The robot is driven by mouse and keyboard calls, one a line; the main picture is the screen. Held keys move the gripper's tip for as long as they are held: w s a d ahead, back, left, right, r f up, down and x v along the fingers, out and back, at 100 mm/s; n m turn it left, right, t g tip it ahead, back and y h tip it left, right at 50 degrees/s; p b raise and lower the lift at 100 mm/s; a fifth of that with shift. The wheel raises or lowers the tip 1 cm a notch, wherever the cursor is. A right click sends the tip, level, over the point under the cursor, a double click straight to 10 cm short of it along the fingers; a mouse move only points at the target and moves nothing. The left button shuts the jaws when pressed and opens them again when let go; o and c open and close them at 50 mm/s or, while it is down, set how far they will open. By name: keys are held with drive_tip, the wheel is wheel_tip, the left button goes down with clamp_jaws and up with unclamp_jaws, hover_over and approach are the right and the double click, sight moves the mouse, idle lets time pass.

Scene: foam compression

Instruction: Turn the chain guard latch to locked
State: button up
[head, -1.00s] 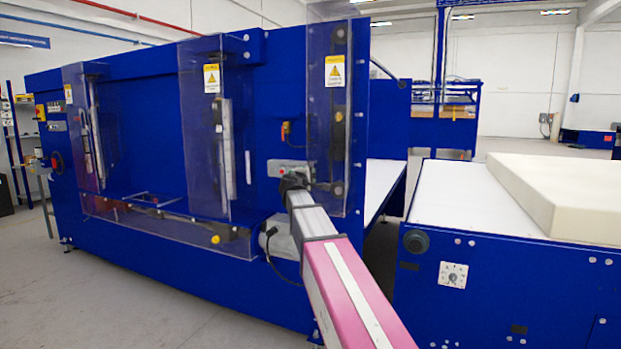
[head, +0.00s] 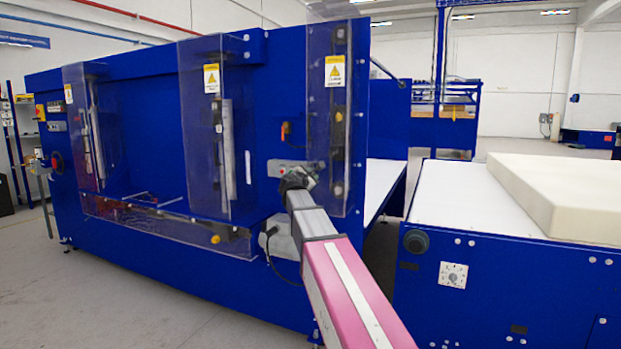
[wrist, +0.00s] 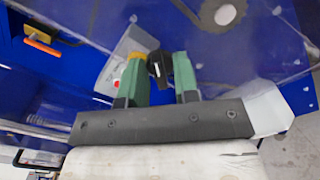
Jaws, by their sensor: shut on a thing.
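The chain guard is a clear panel (head: 328,120) with a yellow warning label, at the right end of the blue machine. My gripper (head: 300,174) is at its lower left edge, in front of a grey fitting (head: 280,167). In the wrist view my gripper (wrist: 158,73) has its green fingers on either side of a small black piece (wrist: 158,70), which I take to be the latch handle. The fingers are shut on it.
A dark round roller (wrist: 217,12) shows behind the clear panel. A grey motor (head: 280,238) sits below my wrist. A foam block (head: 565,190) lies on the right-hand conveyor (head: 450,195).

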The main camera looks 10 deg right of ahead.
drive_tip(key=shift+n, duration=4)
drive_tip(key=o, duration=0.6)
drive_tip(key=v, duration=1)
drive_tip(key=shift+s+a, duration=0.2)
drive_tip(key=shift+s, duration=0.1)
